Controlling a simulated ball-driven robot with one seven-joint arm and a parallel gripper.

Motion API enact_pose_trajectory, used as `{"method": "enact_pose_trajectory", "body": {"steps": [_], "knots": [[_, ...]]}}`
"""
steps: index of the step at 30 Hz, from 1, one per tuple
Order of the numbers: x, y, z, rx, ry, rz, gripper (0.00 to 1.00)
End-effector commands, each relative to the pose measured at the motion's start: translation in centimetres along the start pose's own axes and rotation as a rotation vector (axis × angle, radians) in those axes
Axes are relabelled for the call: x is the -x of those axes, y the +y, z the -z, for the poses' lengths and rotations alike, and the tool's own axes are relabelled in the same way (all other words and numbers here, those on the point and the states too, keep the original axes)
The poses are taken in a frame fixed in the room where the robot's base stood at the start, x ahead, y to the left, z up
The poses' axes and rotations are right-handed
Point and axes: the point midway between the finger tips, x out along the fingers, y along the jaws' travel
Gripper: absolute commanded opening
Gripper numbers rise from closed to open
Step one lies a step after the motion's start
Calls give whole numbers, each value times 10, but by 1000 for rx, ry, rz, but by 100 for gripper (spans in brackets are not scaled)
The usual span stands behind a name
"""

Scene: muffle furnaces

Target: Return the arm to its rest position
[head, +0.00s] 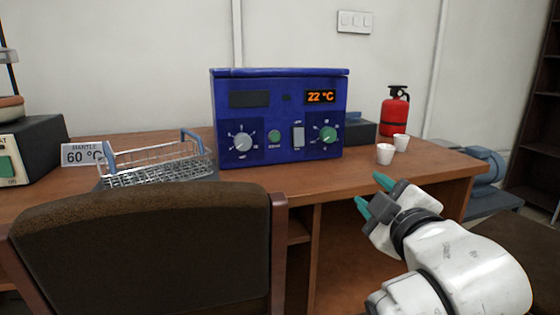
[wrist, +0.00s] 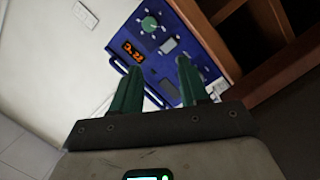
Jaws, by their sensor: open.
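My gripper (head: 372,194) is at the lower right in the head view, in front of the desk's front edge. Its two green fingers are apart with nothing between them. In the wrist view the open fingers (wrist: 160,85) point toward the blue furnace control box (wrist: 160,50). My white arm enters from the lower right of the head view. The blue box (head: 278,115) stands on the desk and its display reads 22 °C.
A wooden desk (head: 350,175) spans the view. On it are a wire basket (head: 155,163), a "MANTLE 60 °C" sign (head: 83,154), two white cups (head: 385,153) and a red extinguisher (head: 394,112). A brown chair (head: 150,245) stands in front. A dark shelf (head: 540,120) is at right.

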Motion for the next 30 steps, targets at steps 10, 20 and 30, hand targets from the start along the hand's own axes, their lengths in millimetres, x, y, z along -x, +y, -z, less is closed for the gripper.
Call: {"method": "enact_pose_trajectory", "body": {"steps": [10, 20, 30], "knots": [[69, -172, -154, -489, -439, 332, 44], [214, -302, -259, -788, -936, 531, 44], [346, -351, -311, -902, -1321, 591, 44]]}}
